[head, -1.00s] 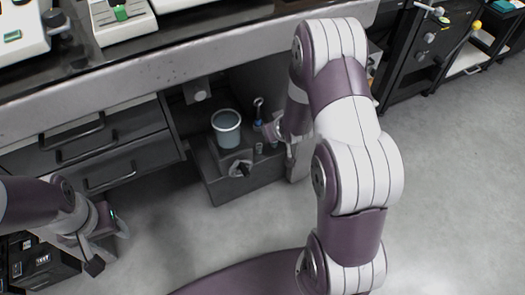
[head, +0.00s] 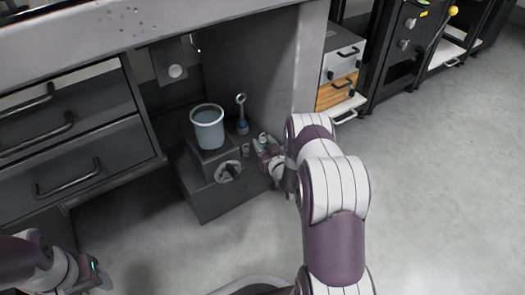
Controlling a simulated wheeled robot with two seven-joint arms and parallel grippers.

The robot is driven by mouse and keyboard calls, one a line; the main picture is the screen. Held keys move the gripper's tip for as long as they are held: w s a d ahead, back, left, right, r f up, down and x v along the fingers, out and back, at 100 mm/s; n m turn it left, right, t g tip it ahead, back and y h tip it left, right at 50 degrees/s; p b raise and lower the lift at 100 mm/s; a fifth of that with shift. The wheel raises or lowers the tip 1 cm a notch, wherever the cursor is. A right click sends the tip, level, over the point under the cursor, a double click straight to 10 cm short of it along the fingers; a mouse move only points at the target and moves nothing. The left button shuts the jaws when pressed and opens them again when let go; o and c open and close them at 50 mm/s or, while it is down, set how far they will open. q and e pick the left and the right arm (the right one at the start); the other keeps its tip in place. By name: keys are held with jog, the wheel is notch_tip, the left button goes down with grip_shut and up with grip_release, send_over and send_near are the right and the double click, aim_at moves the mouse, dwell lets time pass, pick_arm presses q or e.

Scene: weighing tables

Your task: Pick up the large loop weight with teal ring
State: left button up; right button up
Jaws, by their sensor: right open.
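A tall weight with a loop at its top (head: 241,113) stands upright on the low grey block under the bench. A bluish band shows near its base, which I take for the teal ring. My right gripper (head: 265,152) is open, at the block's right side, in front and to the right of this weight and apart from it. Its fingertips are small in the view, close to two small grey weights (head: 245,150). My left gripper (head: 92,278) is at the bottom left, far from the weight; its fingers are too unclear to judge.
A blue-grey bucket (head: 207,127) stands on a raised part of the block (head: 215,198), left of the loop weight. Drawers (head: 75,170) are at left, the bench wall at right. The floor (head: 430,200) is clear.

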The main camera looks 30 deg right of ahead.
jog(key=shift+w+f, duration=0.4)
jog(key=shift+w, duration=0.2)
jog(key=shift+w+r, duration=0.15)
jog(key=shift+w, duration=0.05)
pick_arm(q)
jog(key=shift+f, duration=0.6)
pick_arm(e)
jog(key=shift+r, duration=0.1)
grip_shut()
jog(key=shift+d, duration=0.1)
pick_arm(q)
jog(key=shift+r, duration=0.1)
pick_arm(e)
jog(key=shift+r, duration=0.1)
